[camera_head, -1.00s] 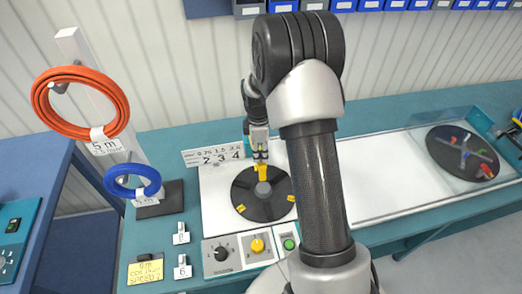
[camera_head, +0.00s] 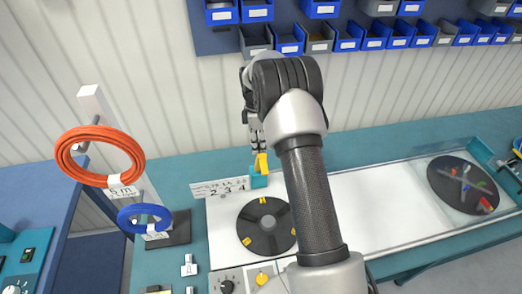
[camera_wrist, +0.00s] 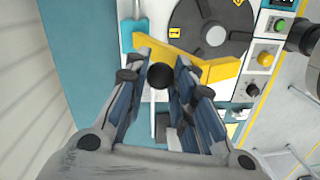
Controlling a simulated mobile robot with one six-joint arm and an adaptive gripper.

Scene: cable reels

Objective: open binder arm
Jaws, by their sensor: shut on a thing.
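The yellow binder arm (camera_head: 261,163) stands raised at the back edge of the black reel disc (camera_head: 267,226), above a small teal mount (camera_head: 257,181). In the wrist view the binder arm (camera_wrist: 218,70) runs across, in front of my fingers. A black ball knob (camera_wrist: 160,76) sits between the fingers. My gripper (camera_head: 257,148) is at the top of the binder arm in the head view and is shut on it; in the wrist view my gripper (camera_wrist: 164,68) has fingers either side of the knob. The exact contact is hard to see.
A white label plate (camera_head: 219,188) is left of the mount. An orange coil (camera_head: 98,155) and a blue coil (camera_head: 144,217) hang on a stand at left. A control panel with a yellow knob (camera_head: 262,279) is in front. A second disc (camera_head: 463,184) lies at right.

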